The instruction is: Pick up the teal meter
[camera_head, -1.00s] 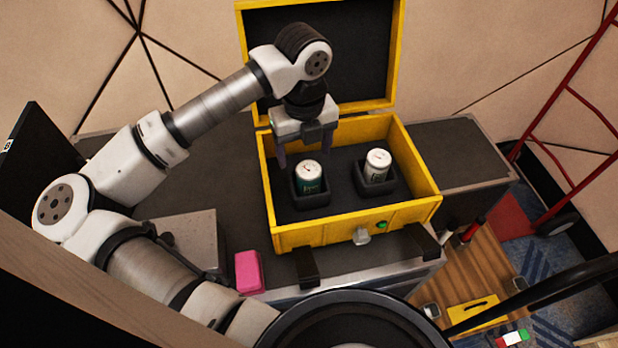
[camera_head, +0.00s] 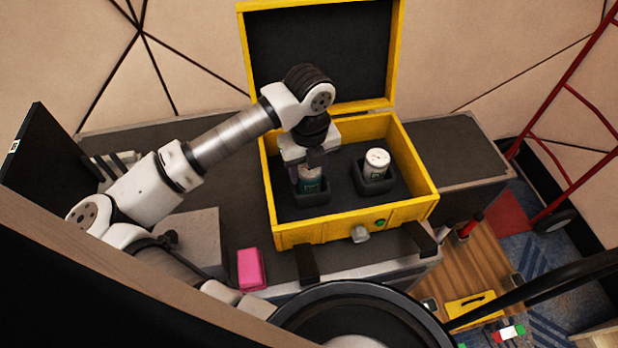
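The teal meter (camera_head: 311,184) is a small cylinder standing upright in the left dark holder (camera_head: 312,198) inside the open yellow case. Its white top is now mostly hidden by my gripper (camera_head: 308,174). My gripper points down over the meter, with its fingers low at the meter's sides. One finger shows at the left of the meter and another in front of or beside its top. I cannot tell whether the fingers touch it.
A white-topped meter (camera_head: 377,164) stands in the right holder (camera_head: 376,183). The yellow case (camera_head: 350,228) has raised walls around both holders, and its lid (camera_head: 320,55) stands open behind. A pink block (camera_head: 251,270) lies on the dark table left of the case.

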